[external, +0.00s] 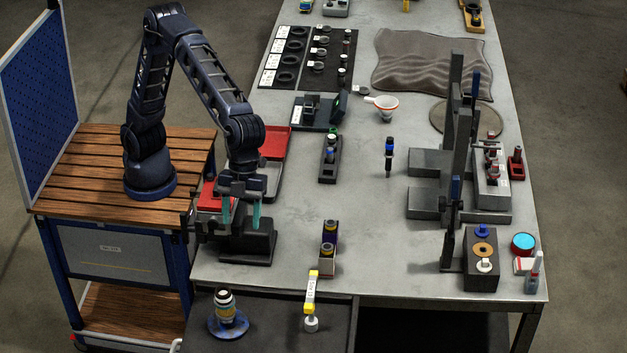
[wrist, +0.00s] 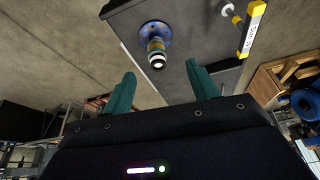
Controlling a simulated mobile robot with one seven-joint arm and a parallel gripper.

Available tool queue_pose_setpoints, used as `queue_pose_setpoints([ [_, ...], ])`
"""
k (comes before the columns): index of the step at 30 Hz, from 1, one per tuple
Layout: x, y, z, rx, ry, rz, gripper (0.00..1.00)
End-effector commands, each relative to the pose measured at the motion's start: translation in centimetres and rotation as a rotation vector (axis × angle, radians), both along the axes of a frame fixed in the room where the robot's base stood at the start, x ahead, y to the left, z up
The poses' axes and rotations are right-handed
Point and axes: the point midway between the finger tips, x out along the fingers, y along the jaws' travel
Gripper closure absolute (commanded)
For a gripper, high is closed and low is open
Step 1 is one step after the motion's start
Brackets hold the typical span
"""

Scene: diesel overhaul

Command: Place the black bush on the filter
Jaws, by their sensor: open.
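My gripper (external: 241,222) is open, its two teal fingers pointing down over a black stand (external: 262,250) at the near left of the bench. In the wrist view the open fingers (wrist: 160,73) have nothing between them that I can see held. No part is plainly the black bush or the filter. Dark cylinders with yellow rings (external: 328,250) sit in a small holder right of my gripper. A banded stack on a blue round base (external: 213,326) stands on the lower near shelf; it also shows in the wrist view (wrist: 156,46). A white-and-orange funnel-like cup (external: 385,110) lies farther back.
A dark block (external: 482,282) at the right carries blue, orange and white rings. Tall dark uprights (external: 455,150) stand behind it. A black mat with rings (external: 288,61) lies at the far left. A yellow-ended bar (external: 311,290) is at the near edge. The bench middle is mostly clear.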

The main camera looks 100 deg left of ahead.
Motion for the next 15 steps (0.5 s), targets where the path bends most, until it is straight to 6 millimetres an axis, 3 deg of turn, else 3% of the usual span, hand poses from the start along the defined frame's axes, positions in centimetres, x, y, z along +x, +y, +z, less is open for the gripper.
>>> queue_pose_setpoints([
  [1, 0.5, 2.7, 1.0, 0.007, -0.010, 0.053, 0.41],
  [8, 1.2, 13.9, 3.5, 0.041, -0.033, 0.300, 0.41],
  [15, -0.2, 25.4, 5.1, 0.060, -0.049, 0.563, 0.41],
])
